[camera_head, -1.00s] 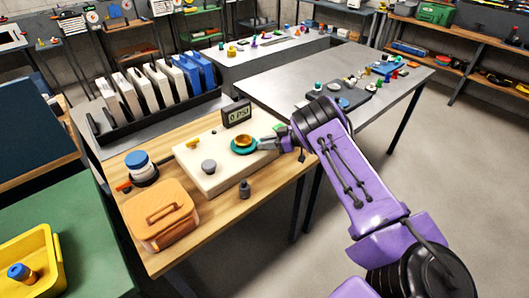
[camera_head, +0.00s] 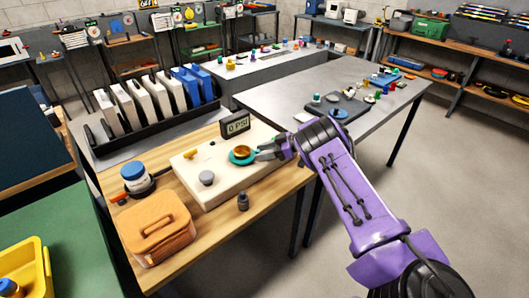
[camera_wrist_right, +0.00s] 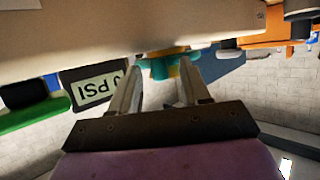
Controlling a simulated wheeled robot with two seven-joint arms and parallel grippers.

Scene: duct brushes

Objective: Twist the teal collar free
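The teal collar (camera_head: 233,159) is a ring around a brass-coloured fitting (camera_head: 243,150) on a cream block (camera_head: 219,179). My right gripper (camera_head: 260,153) reaches in from the right, its fingertips at the collar's right side. In the right wrist view, turned upside down, the two fingers of this gripper (camera_wrist_right: 158,84) are apart. The teal collar (camera_wrist_right: 157,68) shows ahead between the fingertips. I cannot tell whether either finger touches it. My left gripper is not in view.
A gauge reading 0 PSI (camera_head: 235,124) stands behind the collar, close to my right gripper. A grey knob (camera_head: 207,178) and a yellow handle (camera_head: 192,156) sit on the block. An orange case (camera_head: 157,226) and a blue-lidded jar (camera_head: 135,178) stand to the left.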

